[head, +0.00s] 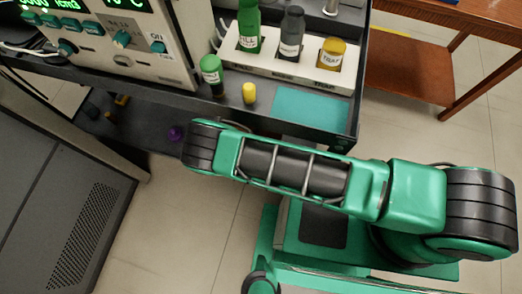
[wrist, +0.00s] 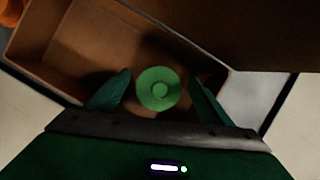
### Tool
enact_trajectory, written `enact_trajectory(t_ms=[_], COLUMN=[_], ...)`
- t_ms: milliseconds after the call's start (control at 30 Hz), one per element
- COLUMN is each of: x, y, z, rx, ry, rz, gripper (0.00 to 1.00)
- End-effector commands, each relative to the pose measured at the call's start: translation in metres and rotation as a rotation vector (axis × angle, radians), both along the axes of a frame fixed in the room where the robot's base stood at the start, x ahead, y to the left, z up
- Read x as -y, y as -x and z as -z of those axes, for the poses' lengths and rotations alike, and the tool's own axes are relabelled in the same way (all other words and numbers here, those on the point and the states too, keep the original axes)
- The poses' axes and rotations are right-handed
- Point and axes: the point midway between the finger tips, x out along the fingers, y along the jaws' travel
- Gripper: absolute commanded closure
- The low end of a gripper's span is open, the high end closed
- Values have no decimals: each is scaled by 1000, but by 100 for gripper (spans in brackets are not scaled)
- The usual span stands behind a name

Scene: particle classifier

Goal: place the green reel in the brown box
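The green reel (wrist: 158,88) shows in the wrist view as a round green disc with a smaller hub, between my two fingers. My gripper (wrist: 160,76) is open, with a gap between the reel and each finger. The brown box (wrist: 95,30) surrounds the reel in this view. The reel appears to be inside the box, near its lower right corner; I cannot tell if it rests on the floor. In the head view my arm reaches left under the table top, and my gripper, the reel and the box are hidden.
An orange thing (wrist: 10,12) shows at the wrist view's upper left. In the head view, the upper shelf bears a white rack (head: 300,72) with bottles, a green-capped bottle (head: 212,75) and a yellow piece (head: 249,93). A purple piece (head: 176,133) lies on the lower shelf.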

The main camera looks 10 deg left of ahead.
Motion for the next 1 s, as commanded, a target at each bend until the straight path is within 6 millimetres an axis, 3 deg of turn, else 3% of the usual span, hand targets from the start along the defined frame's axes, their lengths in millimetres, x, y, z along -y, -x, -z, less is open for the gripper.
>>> enact_trajectory(t_ms=[367, 800, 1000], x=[1, 10, 13], y=[2, 32, 40], z=[-9, -83, -104], rx=[1, 0, 0], ry=[-1, -2, -1], rz=[2, 2, 2], gripper=[26, 26, 26])
